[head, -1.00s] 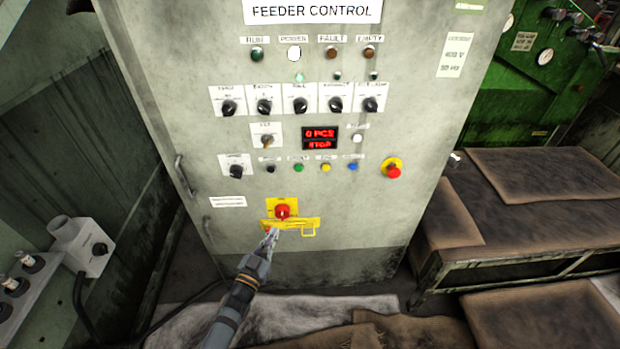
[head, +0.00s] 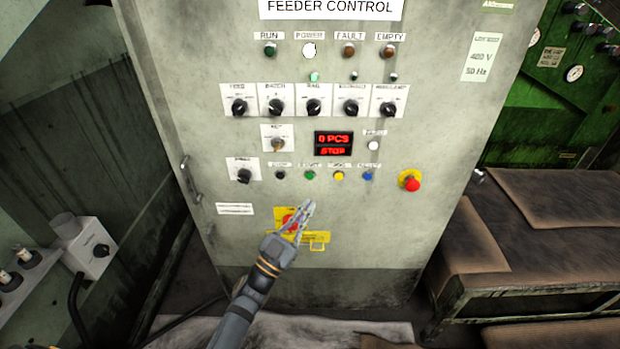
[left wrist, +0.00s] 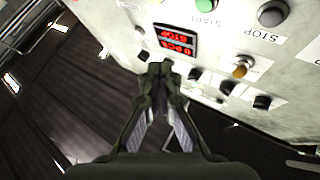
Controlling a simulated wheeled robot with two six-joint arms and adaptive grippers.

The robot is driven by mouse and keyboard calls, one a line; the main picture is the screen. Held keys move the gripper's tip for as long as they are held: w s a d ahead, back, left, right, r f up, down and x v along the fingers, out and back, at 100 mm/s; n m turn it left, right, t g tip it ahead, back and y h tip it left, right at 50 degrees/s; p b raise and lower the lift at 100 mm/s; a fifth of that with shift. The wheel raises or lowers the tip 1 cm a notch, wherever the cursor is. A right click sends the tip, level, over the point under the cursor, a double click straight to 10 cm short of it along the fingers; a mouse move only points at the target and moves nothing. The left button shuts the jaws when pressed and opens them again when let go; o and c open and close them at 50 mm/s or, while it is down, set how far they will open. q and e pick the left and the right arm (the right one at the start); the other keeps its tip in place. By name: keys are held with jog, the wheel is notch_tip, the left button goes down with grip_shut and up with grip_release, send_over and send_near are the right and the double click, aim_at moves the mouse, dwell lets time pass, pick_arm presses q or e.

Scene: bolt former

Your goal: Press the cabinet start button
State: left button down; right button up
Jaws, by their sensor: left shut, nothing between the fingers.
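The start button is the small green button (head: 310,175) in the lower button row of the grey feeder control cabinet (head: 440,130). It also shows at the top edge of the left wrist view (left wrist: 207,5), with its upside-down START label. My left gripper (head: 309,204) is shut and empty, its tips just below the green button in the head view. They look apart from it, but the depth is hard to judge. In the left wrist view the closed fingers (left wrist: 160,70) point toward the panel near the display (left wrist: 175,42). My right gripper is out of view.
A black stop button (head: 280,175) sits left of the green one, a yellow button (head: 339,176) right of it. A red emergency stop (head: 410,181) is further right. A red rotary switch on a yellow plate (head: 285,215) is partly behind my gripper.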

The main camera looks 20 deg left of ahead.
aim_at(310, 176)
pick_arm(q)
jog(key=shift+w+a+b, duration=0.4)
jog(key=shift+w+b, duration=0.05)
jog(key=shift+w, duration=0.9)
jog(key=shift+w+a+b, duration=0.35)
jog(key=shift+w+b, duration=0.05)
jog(key=shift+w, duration=0.9)
jog(key=shift+w+a+b, duration=0.4)
jog(key=shift+w+b, duration=0.05)
jog(key=shift+w, duration=0.9)
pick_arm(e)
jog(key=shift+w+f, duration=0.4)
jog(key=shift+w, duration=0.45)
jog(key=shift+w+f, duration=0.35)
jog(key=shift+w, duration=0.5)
pick_arm(q)
jog(key=shift+w+a, duration=0.15)
jog(key=shift+w, duration=0.25)
